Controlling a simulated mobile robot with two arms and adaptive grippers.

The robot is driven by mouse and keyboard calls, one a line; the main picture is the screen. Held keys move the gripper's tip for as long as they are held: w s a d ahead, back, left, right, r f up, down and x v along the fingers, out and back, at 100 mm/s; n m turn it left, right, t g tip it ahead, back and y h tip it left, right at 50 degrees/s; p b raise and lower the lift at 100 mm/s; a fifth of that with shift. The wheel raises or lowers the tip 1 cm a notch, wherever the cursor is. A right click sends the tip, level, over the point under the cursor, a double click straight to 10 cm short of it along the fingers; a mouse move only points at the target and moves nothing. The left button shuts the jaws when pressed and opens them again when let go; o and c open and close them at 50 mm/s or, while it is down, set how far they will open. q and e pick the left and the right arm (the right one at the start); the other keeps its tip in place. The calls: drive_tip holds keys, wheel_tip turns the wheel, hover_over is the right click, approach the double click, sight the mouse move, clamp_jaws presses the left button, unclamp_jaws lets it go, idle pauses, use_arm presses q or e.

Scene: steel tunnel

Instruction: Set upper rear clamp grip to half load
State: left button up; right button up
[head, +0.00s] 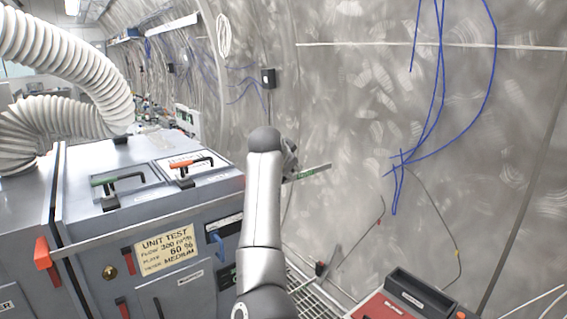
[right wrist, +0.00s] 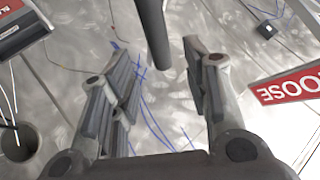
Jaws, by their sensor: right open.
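In the right wrist view a dark round bar (right wrist: 154,35), possibly the upper rear clamp grip, comes in from the top edge and ends between the fingers of my right gripper (right wrist: 158,62). The fingers are open, with space on both sides of the bar; I cannot tell whether either touches it. A red plate (right wrist: 288,88) lettered "LOOSE" is at the right, partly cut off. In the head view my right gripper (head: 290,158) is mostly hidden behind my arm. A thin plate with a green part (head: 307,174) sticks out beside it. My left gripper is not in view.
A grey cabinet (head: 85,222) with a green handle (head: 117,182), an orange handle (head: 190,166) and a "UNIT TEST" label (head: 165,249) stands at left. A white hose (head: 60,55) arches over it. Blue cables (head: 438,100) hang on the right wall. A red-topped box (head: 390,304) is low right.

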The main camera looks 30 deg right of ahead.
drive_tip(key=v, duration=0.5)
idle(0.4)
